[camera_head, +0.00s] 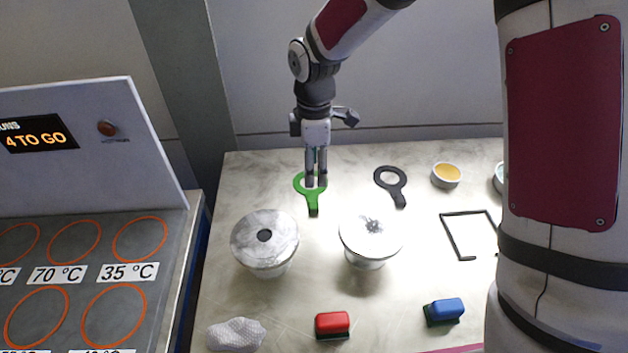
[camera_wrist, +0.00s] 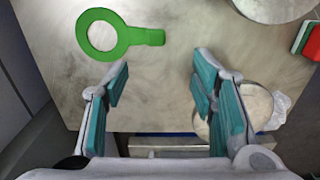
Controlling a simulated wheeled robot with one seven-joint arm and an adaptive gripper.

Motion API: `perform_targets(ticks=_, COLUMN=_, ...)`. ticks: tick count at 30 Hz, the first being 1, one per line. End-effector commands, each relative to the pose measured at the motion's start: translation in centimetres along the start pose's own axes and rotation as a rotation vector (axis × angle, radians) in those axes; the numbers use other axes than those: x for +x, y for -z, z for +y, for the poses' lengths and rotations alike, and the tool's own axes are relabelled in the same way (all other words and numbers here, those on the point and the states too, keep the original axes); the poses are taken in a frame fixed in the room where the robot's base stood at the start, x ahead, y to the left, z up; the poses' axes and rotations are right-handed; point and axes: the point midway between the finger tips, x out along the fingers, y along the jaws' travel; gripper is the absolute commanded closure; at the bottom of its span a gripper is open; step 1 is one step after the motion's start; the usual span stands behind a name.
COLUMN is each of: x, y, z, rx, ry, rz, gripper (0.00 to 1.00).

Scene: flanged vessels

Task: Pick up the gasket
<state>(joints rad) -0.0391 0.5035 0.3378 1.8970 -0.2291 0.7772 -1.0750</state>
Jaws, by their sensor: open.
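A flat green gasket (camera_head: 313,203), a ring with a straight handle, lies on the worktop near the back. In the wrist view the green gasket (camera_wrist: 135,36) is at the upper left, its handle pointing right. A similar black gasket (camera_head: 399,194) lies to its right in the head view. My gripper (camera_head: 316,184) is above the green gasket and hides part of its ring in the head view. In the wrist view my gripper (camera_wrist: 160,78) has its fingers wide apart with nothing between them, and the green gasket lies beyond the fingertips, not between them.
Two flanged vessels, the left (camera_head: 282,228) and right (camera_head: 350,236), stand in front of the gaskets. A red block (camera_head: 332,323), a blue block (camera_head: 444,310) and a white crumpled item (camera_head: 236,334) lie nearer. A yellow-filled bowl (camera_head: 446,175) and black frame (camera_head: 452,237) are right.

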Motion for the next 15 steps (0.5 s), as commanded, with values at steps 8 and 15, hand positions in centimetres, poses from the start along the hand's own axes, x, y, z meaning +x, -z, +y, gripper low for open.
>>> perform_targets(ticks=8, x=4.8, y=-0.1, z=-0.1, rx=0.0, ry=0.006, rz=-0.002, gripper=0.48)
perform_targets(ticks=15, x=7.9, y=-0.1, z=0.0, rx=0.002, ry=0.003, rz=-0.002, gripper=0.48)
